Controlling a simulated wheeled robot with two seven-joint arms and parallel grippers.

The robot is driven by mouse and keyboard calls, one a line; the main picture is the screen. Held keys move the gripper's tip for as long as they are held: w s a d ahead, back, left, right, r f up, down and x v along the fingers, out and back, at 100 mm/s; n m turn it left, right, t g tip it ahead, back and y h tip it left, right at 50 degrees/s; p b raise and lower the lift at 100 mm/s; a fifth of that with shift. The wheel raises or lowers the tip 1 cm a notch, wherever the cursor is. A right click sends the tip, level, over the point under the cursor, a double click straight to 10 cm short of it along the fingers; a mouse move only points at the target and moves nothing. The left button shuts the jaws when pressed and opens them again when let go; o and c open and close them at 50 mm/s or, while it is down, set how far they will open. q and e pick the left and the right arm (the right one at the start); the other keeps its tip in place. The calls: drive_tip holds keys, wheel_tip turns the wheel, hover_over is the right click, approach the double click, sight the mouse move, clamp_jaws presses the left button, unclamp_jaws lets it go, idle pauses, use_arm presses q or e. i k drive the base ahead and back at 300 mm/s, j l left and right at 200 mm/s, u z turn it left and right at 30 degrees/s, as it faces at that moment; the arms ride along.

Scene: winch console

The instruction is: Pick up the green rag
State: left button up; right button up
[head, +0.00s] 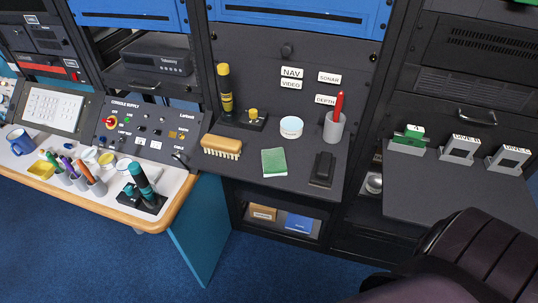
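The green rag (274,162) lies flat, a small folded green rectangle, on the dark console shelf in the middle of the head view. Nothing covers it. It is apart from the brush to its left and the black item to its right. Neither of my grippers is in view.
Around the rag are a wooden brush (221,147), a round white-blue tin (291,127), a grey cup (334,128) with a red marker, and a black pedal-like item (322,170). A chair (470,255) stands at the lower right. The shelf just in front of the rag is bare.

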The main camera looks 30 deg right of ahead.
sight(274, 163)
drive_tip(key=i+j, duration=0.1)
drive_tip(key=i+j+z, duration=0.75)
drive_tip(key=i+j, duration=0.15)
drive_tip(key=i, duration=0.1)
